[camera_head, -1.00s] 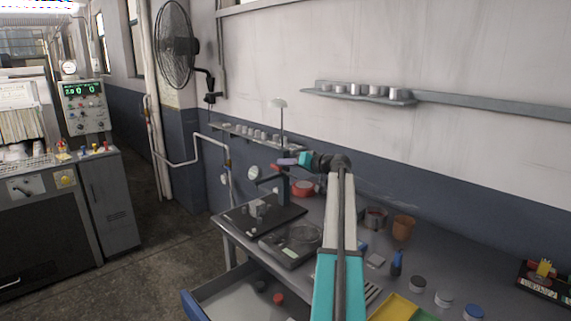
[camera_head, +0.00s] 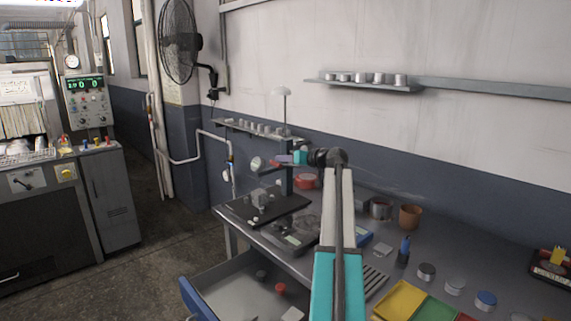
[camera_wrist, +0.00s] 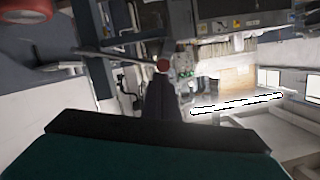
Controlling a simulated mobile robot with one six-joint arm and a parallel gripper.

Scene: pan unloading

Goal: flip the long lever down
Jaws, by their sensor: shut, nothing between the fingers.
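In the head view my gripper (camera_head: 284,159) is high at the upright of a dark bench device (camera_head: 287,181), at the back of the workbench. The lever is small and partly hidden there, so its tilt is unclear.
The workbench (camera_head: 352,262) carries a red dish (camera_head: 305,181), a brown pot (camera_head: 410,217) and several small jars. A drawer (camera_head: 225,300) stands open at the front. A thin pole with a pale cap (camera_head: 281,92) rises behind the device. A wall shelf (camera_head: 365,87) is above.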

